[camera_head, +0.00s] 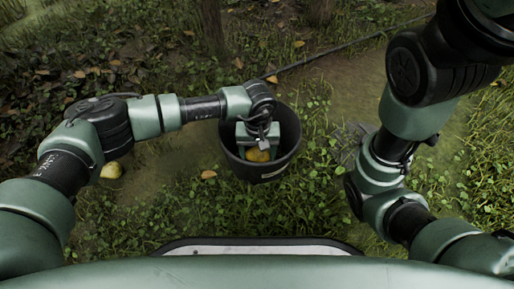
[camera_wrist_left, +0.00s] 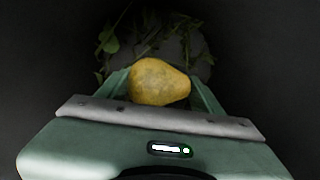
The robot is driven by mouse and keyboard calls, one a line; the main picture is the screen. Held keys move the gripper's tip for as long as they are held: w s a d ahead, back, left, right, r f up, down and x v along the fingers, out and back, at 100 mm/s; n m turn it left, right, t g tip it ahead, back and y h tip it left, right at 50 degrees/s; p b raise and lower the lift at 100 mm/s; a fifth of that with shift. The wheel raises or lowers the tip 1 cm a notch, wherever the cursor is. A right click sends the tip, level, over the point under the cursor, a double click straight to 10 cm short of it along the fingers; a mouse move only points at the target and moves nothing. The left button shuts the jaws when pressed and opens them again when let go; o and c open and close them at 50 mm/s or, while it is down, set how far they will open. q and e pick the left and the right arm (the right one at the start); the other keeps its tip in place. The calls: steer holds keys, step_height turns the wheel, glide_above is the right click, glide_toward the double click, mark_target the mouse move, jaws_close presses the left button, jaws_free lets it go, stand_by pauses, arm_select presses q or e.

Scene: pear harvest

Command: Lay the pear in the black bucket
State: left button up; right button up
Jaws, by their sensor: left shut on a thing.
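The black bucket (camera_head: 285,160) stands on the ground at the middle of the head view. My left gripper (camera_head: 257,148) reaches down into its opening and is shut on a yellow pear. The pear (camera_head: 257,155) shows partly below the gripper, within the bucket's rim. In the left wrist view the pear (camera_wrist_left: 159,82) lies between the two green fingers of the left gripper (camera_wrist_left: 160,88). Dark bucket walls surround it, and leaves and a grey patch show beyond. I cannot tell whether the pear touches the bucket's bottom.
Another yellow fruit (camera_head: 111,170) lies on the ground at the left, beside my left arm. Tree trunks (camera_head: 211,25) stand at the back. A thin dark hose or branch (camera_head: 340,48) runs behind the bucket. Grass and dirt surround the bucket.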

arm_select(q)
steer(key=shift+f, duration=1)
stand_by(0.3)
steer(key=o, duration=1.6)
steer(key=shift+c, duration=0.2)
step_height(320, 180, up, 8)
steer(key=p, duration=0.5)
steer(key=shift+p, duration=0.35)
